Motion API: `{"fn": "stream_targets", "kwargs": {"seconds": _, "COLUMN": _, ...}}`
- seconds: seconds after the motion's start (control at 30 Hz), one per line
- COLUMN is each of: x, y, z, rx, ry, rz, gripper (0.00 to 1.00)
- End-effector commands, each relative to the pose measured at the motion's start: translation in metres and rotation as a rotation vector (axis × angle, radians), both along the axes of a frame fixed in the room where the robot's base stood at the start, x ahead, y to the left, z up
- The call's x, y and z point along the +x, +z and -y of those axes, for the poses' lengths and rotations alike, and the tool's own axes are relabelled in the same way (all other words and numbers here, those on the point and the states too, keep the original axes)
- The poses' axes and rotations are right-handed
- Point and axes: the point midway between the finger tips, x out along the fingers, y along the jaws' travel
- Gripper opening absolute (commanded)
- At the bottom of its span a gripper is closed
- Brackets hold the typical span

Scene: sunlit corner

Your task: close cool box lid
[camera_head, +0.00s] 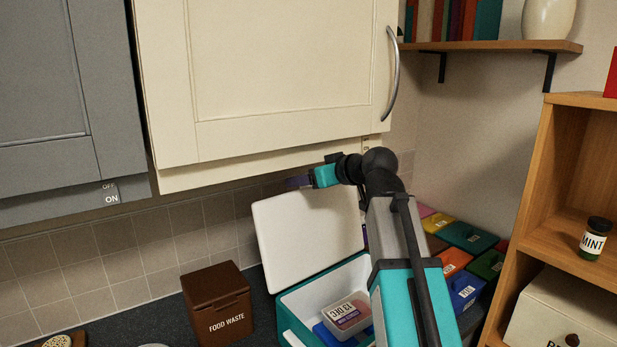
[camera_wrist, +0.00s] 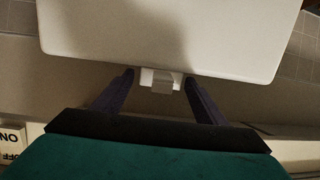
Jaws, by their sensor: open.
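The teal cool box (camera_head: 290,320) stands on the dark counter with its white lid (camera_head: 310,235) raised and leaning back near the tiled wall. Inside it are a clear food tub with a date label (camera_head: 348,312) and a blue item below it. My gripper (camera_head: 298,182) is at the lid's top edge, in front of the cream cupboard's underside. In the wrist view, my gripper (camera_wrist: 160,82) has its dark fingers open, one on each side of a small pale tab (camera_wrist: 161,80) at the edge of the lid (camera_wrist: 160,35). Contact with the tab cannot be told.
A cream cupboard door (camera_head: 270,80) hangs close above my gripper. A brown food waste bin (camera_head: 216,303) stands left of the cool box. Several coloured boxes (camera_head: 468,237) lie to its right, beside a wooden shelf unit (camera_head: 550,185) with a mint jar (camera_head: 594,240).

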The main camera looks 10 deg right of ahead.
Motion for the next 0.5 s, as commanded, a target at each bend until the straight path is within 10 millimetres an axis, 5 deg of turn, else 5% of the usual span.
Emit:
{"fn": "stream_targets", "kwargs": {"seconds": 0.33, "x": 0.0018, "y": -0.0010, "z": -0.0013, "rx": -0.001, "ry": 0.000, "rz": 0.000, "gripper": 0.66}}
{"fn": "stream_targets", "kwargs": {"seconds": 0.5, "x": 0.0017, "y": -0.0009, "z": -0.0014, "rx": -0.001, "ry": 0.000, "rz": 0.000, "gripper": 0.37}}
